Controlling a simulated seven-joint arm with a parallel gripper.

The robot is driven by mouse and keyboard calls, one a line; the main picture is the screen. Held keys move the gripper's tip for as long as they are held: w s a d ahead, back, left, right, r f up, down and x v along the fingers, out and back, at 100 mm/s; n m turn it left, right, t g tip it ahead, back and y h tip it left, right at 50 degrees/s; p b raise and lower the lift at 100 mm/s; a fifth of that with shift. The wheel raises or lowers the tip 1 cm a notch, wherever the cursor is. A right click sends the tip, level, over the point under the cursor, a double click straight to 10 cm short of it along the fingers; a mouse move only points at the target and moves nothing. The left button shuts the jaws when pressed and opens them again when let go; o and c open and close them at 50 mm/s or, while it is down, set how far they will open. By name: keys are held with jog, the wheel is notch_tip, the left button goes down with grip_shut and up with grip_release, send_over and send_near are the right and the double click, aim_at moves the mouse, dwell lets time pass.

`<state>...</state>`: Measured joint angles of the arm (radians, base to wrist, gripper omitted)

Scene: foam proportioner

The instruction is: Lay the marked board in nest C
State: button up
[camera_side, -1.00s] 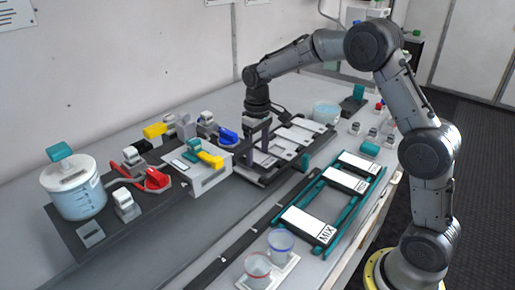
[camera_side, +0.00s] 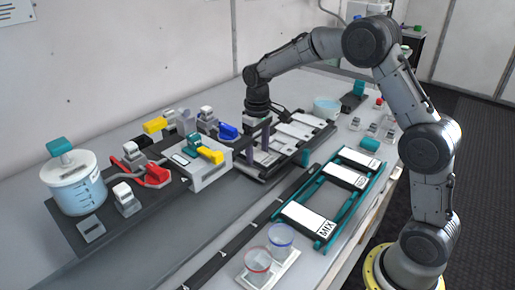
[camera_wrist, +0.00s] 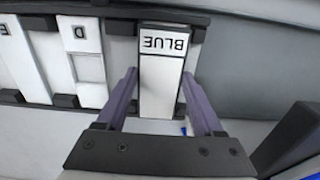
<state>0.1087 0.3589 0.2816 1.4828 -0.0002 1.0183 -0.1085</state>
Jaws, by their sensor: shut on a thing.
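The marked board (camera_wrist: 156,95) is white and reads BLUE, upside down in the wrist view. My gripper (camera_wrist: 159,75) is shut on it, with one purple finger along each long side. The board is over or in the nest just right of nest D (camera_wrist: 88,70); I cannot tell whether it touches the bottom. That nest's own letter is hidden. Nest E (camera_wrist: 8,60) is at the left edge. In the side view, my gripper (camera_side: 257,143) is at the near left end of the dark-framed nest rack (camera_side: 263,181), and the board is hard to make out.
A teal rack (camera_side: 323,235) with white boards, one marked MIX (camera_side: 306,217), stands in front. Two cups (camera_side: 258,262) are at the front. A white unit (camera_side: 202,176) with teal and yellow handles stands close left of the gripper. A lidded tank (camera_side: 75,185) is far left.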

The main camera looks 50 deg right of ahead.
jog(key=o, duration=1.4)
jog(key=shift+r, duration=0.1)
jog(key=shift+r, duration=3.95)
